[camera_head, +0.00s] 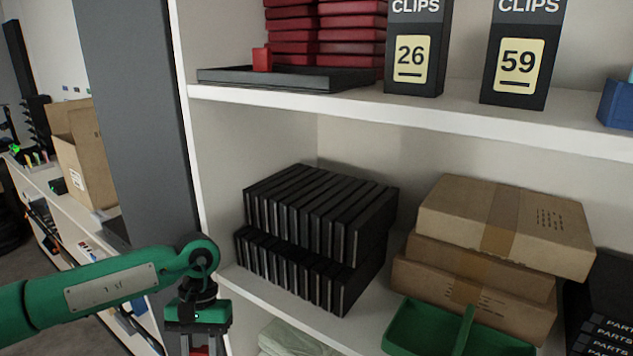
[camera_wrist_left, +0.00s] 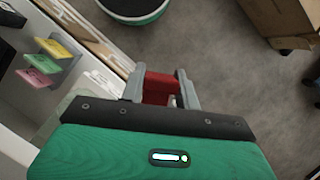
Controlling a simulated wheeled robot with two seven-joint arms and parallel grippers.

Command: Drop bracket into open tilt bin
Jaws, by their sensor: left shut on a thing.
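My left gripper (camera_head: 199,349) hangs at the bottom of the head view, in front of the shelf's left upright, pointing down. It is shut on a red piece, likely the bracket (camera_wrist_left: 158,88), which shows between the two grey fingers in the left wrist view. Only a sliver of the red piece shows in the head view. The held piece is in the air above the grey floor. I cannot make out an open tilt bin in either view. My right gripper is not in view.
A white shelf unit (camera_head: 420,118) holds black cases (camera_head: 320,215), brown cartons (camera_head: 505,225) and a green divided tray (camera_head: 415,325). A red block (camera_head: 262,60) stands on a dark tray (camera_head: 225,78). Coloured tabs (camera_wrist_left: 45,62) stick out at left in the wrist view.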

